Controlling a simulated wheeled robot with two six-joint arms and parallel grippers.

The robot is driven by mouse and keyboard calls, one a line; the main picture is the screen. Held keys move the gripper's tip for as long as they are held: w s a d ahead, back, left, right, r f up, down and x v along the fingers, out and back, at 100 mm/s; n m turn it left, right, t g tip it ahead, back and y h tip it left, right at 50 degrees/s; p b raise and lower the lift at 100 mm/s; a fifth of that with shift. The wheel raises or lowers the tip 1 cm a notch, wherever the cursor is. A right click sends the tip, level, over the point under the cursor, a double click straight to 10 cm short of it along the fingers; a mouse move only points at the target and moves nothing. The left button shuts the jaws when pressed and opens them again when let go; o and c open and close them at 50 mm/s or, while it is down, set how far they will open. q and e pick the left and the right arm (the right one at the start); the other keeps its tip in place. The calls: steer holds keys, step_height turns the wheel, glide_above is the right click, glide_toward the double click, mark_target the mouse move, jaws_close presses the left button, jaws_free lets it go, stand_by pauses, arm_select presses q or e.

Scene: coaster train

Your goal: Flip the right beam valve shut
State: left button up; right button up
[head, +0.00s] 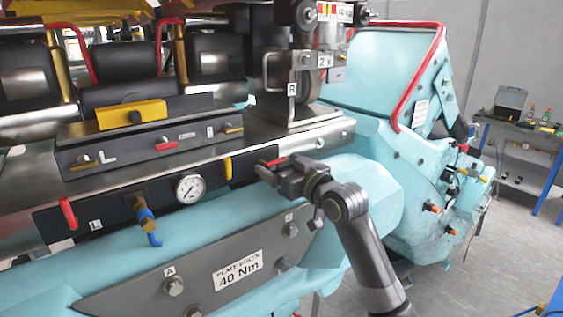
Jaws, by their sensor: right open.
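The right beam valve shows as a red lever (273,162) at the right end of the dark panel on the beam. It lies roughly level, along the panel. My right gripper (264,171) is open, with its fingers at or just in front of this lever. The fingers hide part of the valve, and I cannot tell whether they touch it. The left beam valve, a red lever (68,212) beside an "L" label, points downward at the panel's left end. My left gripper is not in view.
A grey box (150,150) with small levers sits above. A steel bracket (290,92) marked "R" rises behind my gripper.

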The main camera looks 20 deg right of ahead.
steer(key=shift+w, duration=0.1)
steer(key=shift+c, duration=0.3)
steer(key=c, duration=0.9)
steer(key=n+b, duration=0.1)
steer(key=n, duration=0.1)
steer(key=n+b, duration=0.2)
steer(key=shift+a+r, duration=0.15)
steer(key=shift+r, duration=0.2)
steer(key=n+b, duration=0.1)
steer(key=n, duration=0.2)
steer(key=r+n+b, duration=0.1)
steer(key=shift+a+n+b, duration=0.25)
steer(key=shift+n+b, duration=0.05)
steer(key=shift+n, duration=0.1)
steer(key=n+b, duration=0.1)
steer(key=n, duration=0.2)
steer(key=a+n+b, duration=0.1)
steer(key=shift+s+r+n+b, duration=0.3)
steer(key=shift+b, duration=0.05)
steer(key=shift+s+a+r+n+b, duration=0.1)
steer(key=shift+a+n+b, duration=0.1)
steer(key=shift+n+b, duration=0.65)
steer(key=shift+s+a+r+n+b, duration=0.1)
steer(key=shift+a+n+b, duration=0.2)
steer(key=shift+n, duration=1.05)
